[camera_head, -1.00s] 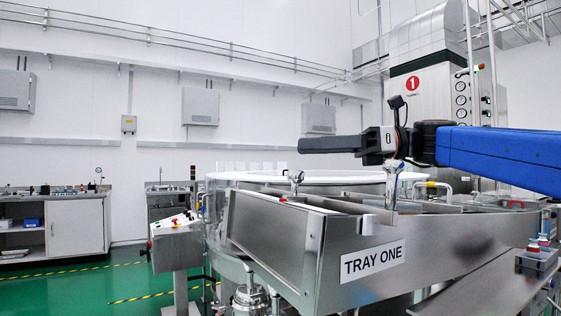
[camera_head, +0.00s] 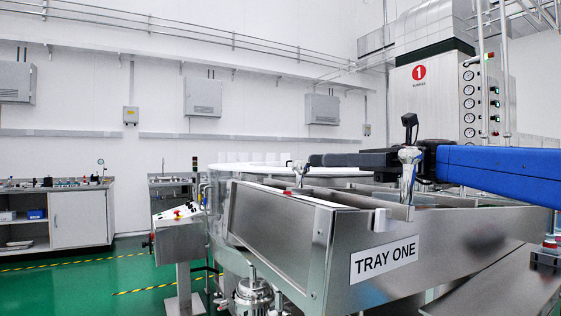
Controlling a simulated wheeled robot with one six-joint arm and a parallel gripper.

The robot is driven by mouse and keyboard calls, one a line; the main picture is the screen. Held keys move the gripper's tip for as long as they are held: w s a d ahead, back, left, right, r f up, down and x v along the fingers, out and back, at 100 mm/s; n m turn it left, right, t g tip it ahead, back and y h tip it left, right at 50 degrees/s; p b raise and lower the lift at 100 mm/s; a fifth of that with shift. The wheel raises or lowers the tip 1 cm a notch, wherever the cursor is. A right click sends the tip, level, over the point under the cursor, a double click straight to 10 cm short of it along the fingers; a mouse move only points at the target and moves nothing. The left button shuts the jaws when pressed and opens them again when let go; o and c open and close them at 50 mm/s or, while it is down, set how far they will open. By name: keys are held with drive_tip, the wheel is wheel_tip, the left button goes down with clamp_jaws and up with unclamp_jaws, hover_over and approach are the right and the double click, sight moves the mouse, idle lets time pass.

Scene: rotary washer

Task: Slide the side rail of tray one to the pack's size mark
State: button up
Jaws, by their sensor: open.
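Tray one is a steel tray with a TRAY ONE label (camera_head: 384,259) on its front wall (camera_head: 450,255). A pale strip (camera_head: 300,197) runs along its left edge. Steel upright fittings, one at the left (camera_head: 299,174) and a taller one (camera_head: 408,176) nearer the middle, stand at the tray top. I cannot tell for certain which part is the side rail, and I cannot make out a size mark or pack. My gripper (camera_head: 318,160) is open, pointing left, low over the tray's far side. The taller fitting partly hides it; contact cannot be told.
A white round rim (camera_head: 262,176) lies behind the tray. A control panel on a post (camera_head: 179,240) stands left of it. A workbench (camera_head: 80,215) is at the far left. A tall steel cabinet (camera_head: 435,100) marked 1 stands behind.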

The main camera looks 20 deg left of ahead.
drive_tip(key=x, duration=1)
clamp_jaws()
